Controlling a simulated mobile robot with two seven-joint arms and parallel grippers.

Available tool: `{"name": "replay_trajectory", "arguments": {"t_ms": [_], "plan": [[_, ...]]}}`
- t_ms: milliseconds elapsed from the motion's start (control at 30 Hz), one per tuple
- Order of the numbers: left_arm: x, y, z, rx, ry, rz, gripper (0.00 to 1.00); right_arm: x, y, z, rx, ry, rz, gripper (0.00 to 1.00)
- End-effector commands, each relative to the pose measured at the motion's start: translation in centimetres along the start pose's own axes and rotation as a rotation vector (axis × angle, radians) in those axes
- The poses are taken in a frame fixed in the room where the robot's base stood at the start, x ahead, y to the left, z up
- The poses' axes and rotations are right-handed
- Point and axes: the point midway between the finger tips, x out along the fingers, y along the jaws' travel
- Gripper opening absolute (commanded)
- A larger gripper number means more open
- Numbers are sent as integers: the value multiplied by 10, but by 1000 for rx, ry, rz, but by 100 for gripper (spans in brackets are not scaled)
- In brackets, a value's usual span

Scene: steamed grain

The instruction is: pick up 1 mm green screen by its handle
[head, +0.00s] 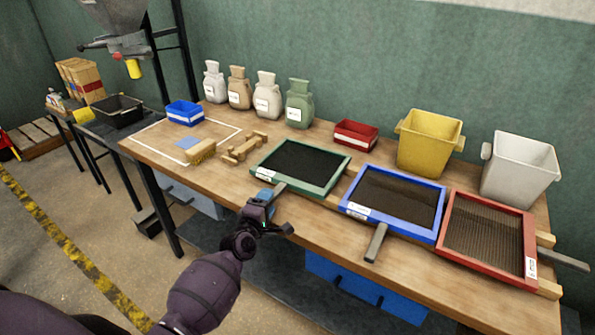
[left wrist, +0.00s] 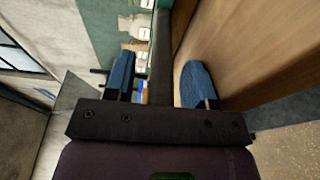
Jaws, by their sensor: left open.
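The green-framed screen (head: 301,164) with dark mesh lies flat on the wooden table, a white label at its left corner. Its dark grey handle (head: 279,189) points toward the front edge and is partly hidden by my left gripper (head: 268,198). That gripper is open at the handle, with blue fingertips. In the left wrist view, a dark grey bar, which looks like the handle (left wrist: 161,45), runs between the two blue fingers of my left gripper (left wrist: 159,75). Gaps show on both sides, so I see no grip. My right gripper is not in view.
A blue screen (head: 398,197) and a red screen (head: 488,238) lie to the right, handles sticking out. Behind stand a red bin (head: 355,134), a yellow bucket (head: 428,143), a white bucket (head: 519,168) and several sacks. Wooden blocks (head: 243,149) lie left of the green screen.

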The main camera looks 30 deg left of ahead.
Motion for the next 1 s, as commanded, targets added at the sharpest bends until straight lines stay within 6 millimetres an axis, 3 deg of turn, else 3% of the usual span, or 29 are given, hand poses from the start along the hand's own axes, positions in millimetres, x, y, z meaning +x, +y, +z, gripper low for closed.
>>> {"name": "replay_trajectory", "arguments": {"t_ms": [167,500,867,1000], "plan": [[0,0,0,0,0,0,50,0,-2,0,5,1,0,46],[0,0,0,0,0,0,0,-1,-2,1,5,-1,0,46],[0,3,0,-1,0,4,0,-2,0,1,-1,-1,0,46],[1,14,1,-3,0,7,0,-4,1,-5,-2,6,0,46]]}}
